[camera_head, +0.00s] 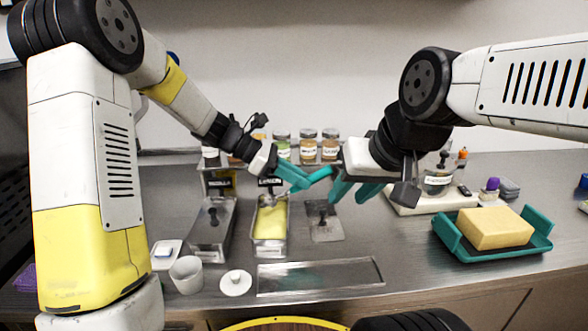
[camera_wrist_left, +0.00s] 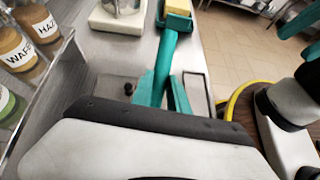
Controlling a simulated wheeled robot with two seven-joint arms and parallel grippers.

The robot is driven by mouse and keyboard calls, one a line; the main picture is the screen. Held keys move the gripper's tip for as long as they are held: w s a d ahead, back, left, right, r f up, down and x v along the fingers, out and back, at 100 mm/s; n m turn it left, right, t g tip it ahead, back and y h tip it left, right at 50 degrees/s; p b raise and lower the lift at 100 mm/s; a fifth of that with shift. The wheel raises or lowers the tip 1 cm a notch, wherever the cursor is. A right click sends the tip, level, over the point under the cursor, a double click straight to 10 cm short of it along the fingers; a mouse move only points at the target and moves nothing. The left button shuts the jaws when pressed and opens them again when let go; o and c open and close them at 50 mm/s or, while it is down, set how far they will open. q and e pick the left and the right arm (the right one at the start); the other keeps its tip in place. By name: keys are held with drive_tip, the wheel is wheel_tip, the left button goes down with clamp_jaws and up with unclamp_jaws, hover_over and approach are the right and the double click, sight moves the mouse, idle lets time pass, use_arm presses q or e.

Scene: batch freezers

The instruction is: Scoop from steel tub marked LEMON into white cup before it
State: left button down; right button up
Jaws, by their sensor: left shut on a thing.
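A steel tub (camera_head: 258,243) with yellow contents stands at the counter's middle. The label behind it is too small to read surely. A plain white cup (camera_head: 187,275) stands in front and to the left of the tub. My left gripper (camera_head: 292,177) is above the tub's back right side, shut on a teal handle (camera_head: 321,173). The handle also shows between the fingers in the left wrist view (camera_wrist_left: 168,55). I cannot make out the tool's other end clearly. My right gripper (camera_head: 354,191) is open and empty, close to the handle's right end.
A closed steel tub (camera_head: 212,225) stands left of the yellow one, and a lidded well (camera_head: 325,222) lies right. A white round lid (camera_head: 236,283) is near the cup. A teal tray (camera_head: 490,252) with a yellow block is at right. Several jars (camera_head: 308,147) stand behind.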

sight(299, 189)
use_arm(q)
drive_tip(key=shift+a+f, duration=0.1)
drive_tip(key=shift+f, duration=2.05)
drive_tip(key=shift+a, duration=0.25)
drive_tip(key=shift+d+f+y, duration=0.1)
drive_tip(key=shift+d+y, duration=0.35)
drive_tip(key=shift+y, duration=0.15)
drive_tip(key=shift+a+r, duration=0.1)
drive_tip(key=shift+r, duration=1.65)
drive_tip(key=shift+s+d+r+y, duration=0.1)
drive_tip(key=shift+d+r+y, duration=0.05)
drive_tip(key=shift+d+y, duration=0.3)
drive_tip(key=shift+s+d+r+y, duration=0.1)
drive_tip(key=shift+d+y, duration=0.25)
drive_tip(key=shift+y, duration=0.1)
drive_tip(key=shift+d+r+t+y, duration=0.1)
drive_tip(key=shift+d+t+y, duration=0.25)
drive_tip(key=shift+y, duration=0.75)
